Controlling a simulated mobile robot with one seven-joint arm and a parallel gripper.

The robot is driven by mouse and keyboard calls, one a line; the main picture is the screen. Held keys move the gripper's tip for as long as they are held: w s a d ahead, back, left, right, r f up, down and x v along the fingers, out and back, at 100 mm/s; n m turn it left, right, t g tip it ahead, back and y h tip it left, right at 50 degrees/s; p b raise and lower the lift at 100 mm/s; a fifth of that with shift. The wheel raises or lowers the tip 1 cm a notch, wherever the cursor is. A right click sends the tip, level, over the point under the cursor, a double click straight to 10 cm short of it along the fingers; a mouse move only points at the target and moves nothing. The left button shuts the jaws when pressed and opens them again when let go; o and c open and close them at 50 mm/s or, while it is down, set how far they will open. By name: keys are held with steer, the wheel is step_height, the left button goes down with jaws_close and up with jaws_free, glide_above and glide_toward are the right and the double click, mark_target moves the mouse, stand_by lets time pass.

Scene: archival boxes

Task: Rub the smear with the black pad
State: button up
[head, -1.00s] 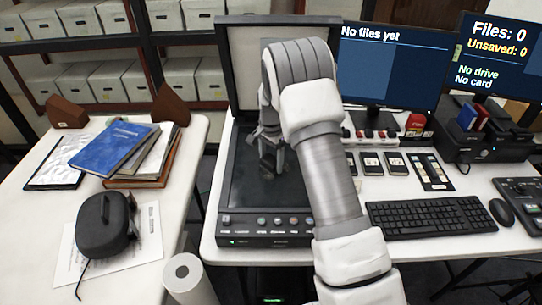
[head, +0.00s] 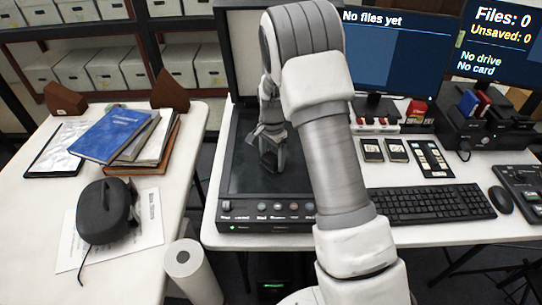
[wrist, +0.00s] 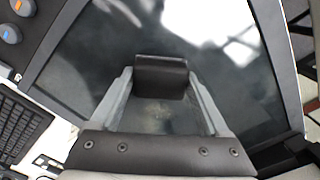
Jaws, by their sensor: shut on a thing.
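My gripper (head: 270,157) is over the dark glass of the flatbed scanner (head: 238,150), whose lid stands open behind. In the wrist view my gripper (wrist: 160,80) is shut on the black pad (wrist: 160,72), a dark block held between both fingers. The pad is low over the glass; I cannot tell whether it touches. A faint brownish smear (wrist: 155,114) shows on the glass between the fingers, on the palm side of the pad. Pale patches elsewhere on the glass look like reflections. The smear cannot be made out in the head view.
The scanner's button panel (head: 265,211) lies along its front edge. A keyboard (head: 425,204), mouse (head: 501,199) and monitors (head: 395,55) are to the right. The left table holds a blue book (head: 110,136) on a stack and a black case (head: 105,211). A paper roll (head: 190,270) stands between the tables.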

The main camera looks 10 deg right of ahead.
steer(key=shift+s+d, duration=0.15)
steer(key=shift+d, duration=0.7)
steer(key=shift+w+d, duration=0.25)
steer(key=shift+w, duration=1)
steer(key=shift+w+d, duration=0.2)
steer(key=shift+w, duration=1.05)
steer(key=shift+w+d, duration=0.25)
steer(key=shift+w, duration=1)
steer(key=shift+s+d+f, duration=0.1)
steer(key=shift+s+d, duration=0.1)
steer(key=shift+d, duration=0.75)
steer(key=shift+s+a, duration=0.25)
steer(key=shift+s, duration=1)
steer(key=shift+s+a, duration=0.25)
steer(key=shift+s, duration=1.05)
steer(key=shift+s+a, duration=0.25)
steer(key=shift+s, duration=1)
steer(key=shift+r+p, duration=1.95)
steer(key=shift+r, duration=1.15)
